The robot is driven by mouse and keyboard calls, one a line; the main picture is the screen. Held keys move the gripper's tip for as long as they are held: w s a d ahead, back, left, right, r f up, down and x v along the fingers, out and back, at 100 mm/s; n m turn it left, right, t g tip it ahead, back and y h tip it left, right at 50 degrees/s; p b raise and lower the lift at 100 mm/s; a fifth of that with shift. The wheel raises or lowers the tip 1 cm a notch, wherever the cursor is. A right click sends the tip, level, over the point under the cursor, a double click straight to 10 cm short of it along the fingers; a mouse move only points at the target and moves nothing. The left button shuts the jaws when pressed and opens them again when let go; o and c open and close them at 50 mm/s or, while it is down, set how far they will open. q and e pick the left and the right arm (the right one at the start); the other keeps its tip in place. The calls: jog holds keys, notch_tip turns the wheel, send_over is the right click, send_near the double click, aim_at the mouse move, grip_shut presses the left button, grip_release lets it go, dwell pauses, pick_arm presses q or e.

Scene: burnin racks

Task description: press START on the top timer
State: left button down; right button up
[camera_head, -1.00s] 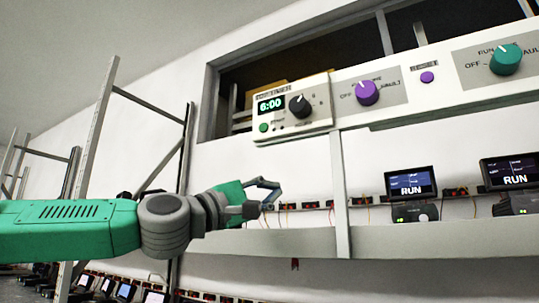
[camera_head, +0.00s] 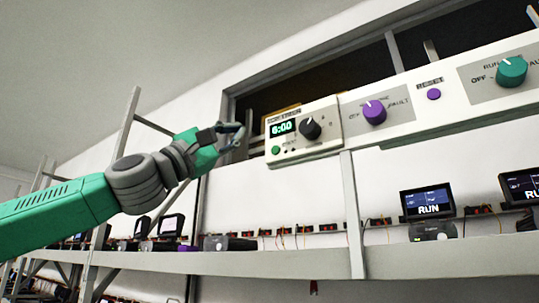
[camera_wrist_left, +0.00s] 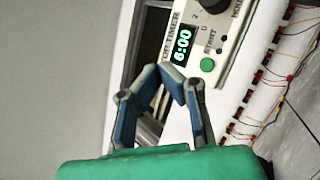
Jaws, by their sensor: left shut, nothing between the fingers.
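The top timer (camera_head: 303,130) is a cream box at the left end of the long panel. Its green display reads 6:00, with a black knob (camera_head: 311,128) beside it. The green START button (camera_head: 276,150) sits below the display; it also shows in the left wrist view (camera_wrist_left: 207,64). My left gripper (camera_head: 238,131) is shut and empty, just left of the timer and apart from it. In the left wrist view the fingertips (camera_wrist_left: 172,72) point toward the timer, to the left of the button. My right gripper is not in view.
The panel also carries a purple knob (camera_head: 374,112), a small purple button (camera_head: 433,94) and a teal knob (camera_head: 511,71). Below, a shelf (camera_head: 300,264) holds devices with RUN screens (camera_head: 427,202) and wires. A grey upright (camera_head: 351,215) stands under the panel.

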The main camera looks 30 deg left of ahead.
aim_at(275, 150)
pick_arm(q)
jog(key=w, duration=0.5)
jog(key=w+d, duration=0.1)
jog(key=w, duration=0.2)
jog(key=shift+w+p, duration=0.3)
jog(key=shift+p, duration=0.05)
jog(key=shift+d, duration=0.35)
jog(key=shift+d+r+h, duration=0.15)
jog(key=shift+d+h, duration=0.15)
jog(key=shift+d, duration=0.3)
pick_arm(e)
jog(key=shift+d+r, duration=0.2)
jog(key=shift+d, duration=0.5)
pick_arm(q)
jog(key=shift+a, duration=0.15)
